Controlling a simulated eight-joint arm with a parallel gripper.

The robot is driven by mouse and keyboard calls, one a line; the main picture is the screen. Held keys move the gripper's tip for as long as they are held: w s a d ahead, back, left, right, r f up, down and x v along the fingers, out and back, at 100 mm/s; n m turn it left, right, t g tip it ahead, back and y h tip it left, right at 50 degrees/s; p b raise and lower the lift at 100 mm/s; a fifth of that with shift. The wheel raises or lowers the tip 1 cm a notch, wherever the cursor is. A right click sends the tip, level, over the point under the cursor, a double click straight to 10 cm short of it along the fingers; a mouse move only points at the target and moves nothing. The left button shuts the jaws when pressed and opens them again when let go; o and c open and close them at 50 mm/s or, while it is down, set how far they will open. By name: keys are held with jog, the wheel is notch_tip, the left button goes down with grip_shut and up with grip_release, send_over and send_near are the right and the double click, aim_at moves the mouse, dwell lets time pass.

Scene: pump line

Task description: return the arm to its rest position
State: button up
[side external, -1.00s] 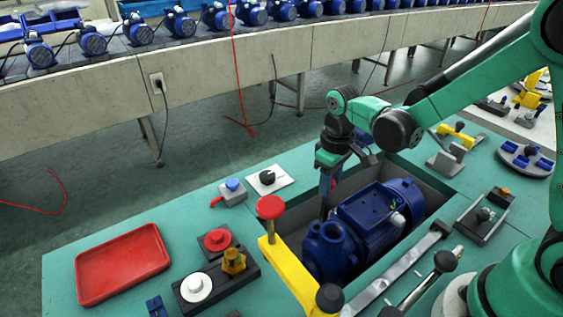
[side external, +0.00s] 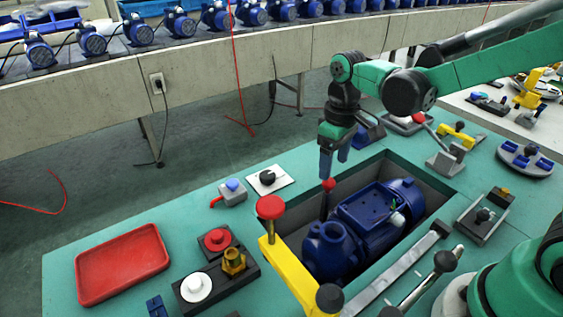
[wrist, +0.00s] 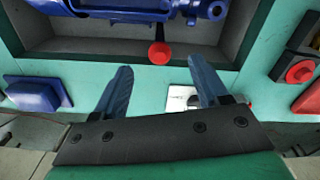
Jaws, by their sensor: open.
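My gripper (side external: 335,160) hangs above the far edge of the recess in the green bench, with its fingers pointing down. In the wrist view my gripper (wrist: 165,85) shows two blue fingers spread apart with nothing between them. The blue pump (side external: 365,230) lies in the recess below and to the right of the gripper. A red-knobbed lever (side external: 328,186) stands just under the fingertips, apart from them as far as I can tell; its red knob (wrist: 160,53) also shows in the wrist view beyond the fingers.
A yellow clamp arm with a red knob (side external: 271,207) stands at the recess's left end. A red tray (side external: 122,264), push buttons (side external: 197,287) and a black-knob switch (side external: 268,178) lie to the left. Fixtures (side external: 447,160) stand on the right. The air above the bench is mostly free.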

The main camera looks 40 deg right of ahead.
jog(key=shift+r, duration=0.2)
jog(key=shift+s+r, duration=0.1)
jog(key=s+r+m+t, duration=0.3)
jog(key=s+r+t, duration=0.2)
jog(key=s+t, duration=0.1)
jog(key=shift+d+r+t, duration=0.15)
jog(key=shift+t, duration=0.45)
dwell(1.2)
